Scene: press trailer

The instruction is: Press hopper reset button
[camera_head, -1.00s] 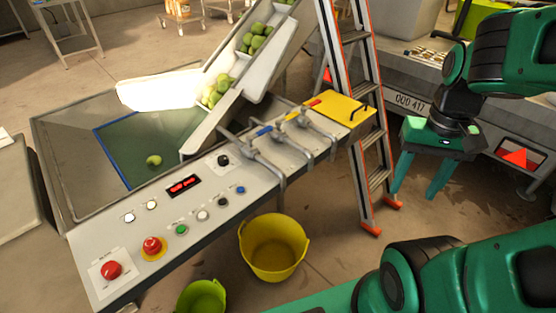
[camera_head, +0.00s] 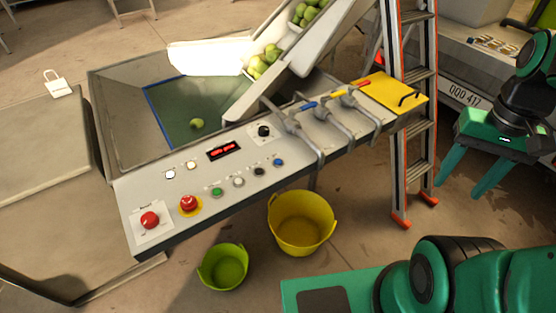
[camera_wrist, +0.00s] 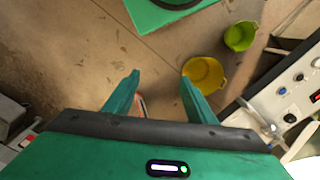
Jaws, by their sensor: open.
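The control panel (camera_head: 150,198) is a light grey sloped desk in the head view. Its front row holds a red knob (camera_head: 150,220), a red mushroom button on yellow (camera_head: 188,203), then green (camera_head: 217,192), white (camera_head: 239,182), black (camera_head: 259,171) and blue (camera_head: 279,162) buttons. Two white round buttons or lamps (camera_head: 171,174) and a red display (camera_head: 224,149) sit behind. The labels are too small to read. My gripper (camera_head: 460,193) is open and empty, pointing down at the right, well away from the panel. In the wrist view its fingers (camera_wrist: 160,78) are apart over bare floor.
A ladder (camera_head: 409,110) stands between the panel and my gripper. A trailer is behind my gripper.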

